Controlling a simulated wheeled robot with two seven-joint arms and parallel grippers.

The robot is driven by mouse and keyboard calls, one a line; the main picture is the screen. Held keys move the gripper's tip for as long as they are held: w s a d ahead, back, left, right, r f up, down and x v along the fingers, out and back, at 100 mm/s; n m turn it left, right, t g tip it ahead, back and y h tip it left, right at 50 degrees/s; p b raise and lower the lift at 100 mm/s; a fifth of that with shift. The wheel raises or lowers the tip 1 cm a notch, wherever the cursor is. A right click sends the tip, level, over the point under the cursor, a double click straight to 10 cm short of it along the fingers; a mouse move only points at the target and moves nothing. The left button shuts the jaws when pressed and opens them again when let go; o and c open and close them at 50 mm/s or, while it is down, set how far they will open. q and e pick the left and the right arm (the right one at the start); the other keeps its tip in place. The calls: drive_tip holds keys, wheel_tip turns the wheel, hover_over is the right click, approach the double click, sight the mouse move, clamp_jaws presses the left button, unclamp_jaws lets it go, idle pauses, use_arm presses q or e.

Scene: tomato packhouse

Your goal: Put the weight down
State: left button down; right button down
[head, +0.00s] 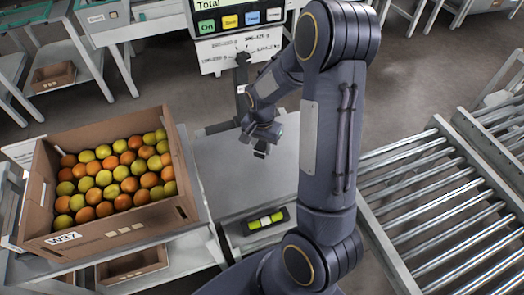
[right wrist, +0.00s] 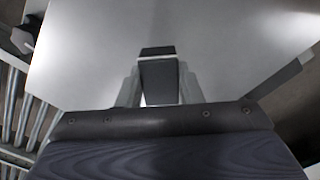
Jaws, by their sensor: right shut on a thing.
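My right gripper (head: 263,139) hangs over the grey metal scale plate (head: 230,185) in the head view. In the right wrist view its two grey fingers are shut on a dark block, the weight (right wrist: 158,82), which sits between them. In the head view only a small dark end of the weight (head: 261,152) shows below the fingers. I cannot tell whether it touches the plate. The plate also fills much of the right wrist view (right wrist: 90,55). My left gripper is not in view.
The scale's display (head: 240,15) and a white sign (head: 240,50) are behind. A green level (head: 265,221) sits at the plate's front. A roller conveyor (head: 440,205) lies to the right.

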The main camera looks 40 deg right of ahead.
sight(262, 151)
drive_tip(key=shift+w+d+f, duration=0.2)
drive_tip(key=shift+w+f, duration=0.05)
drive_tip(key=shift+f, duration=0.1)
wheel_tip(262, 151, down, 3)
drive_tip(key=shift+f, duration=0.15)
drive_tip(key=shift+f+b, duration=0.1)
drive_tip(key=shift+b, duration=0.25)
drive_tip(key=c, duration=1)
unclamp_jaws()
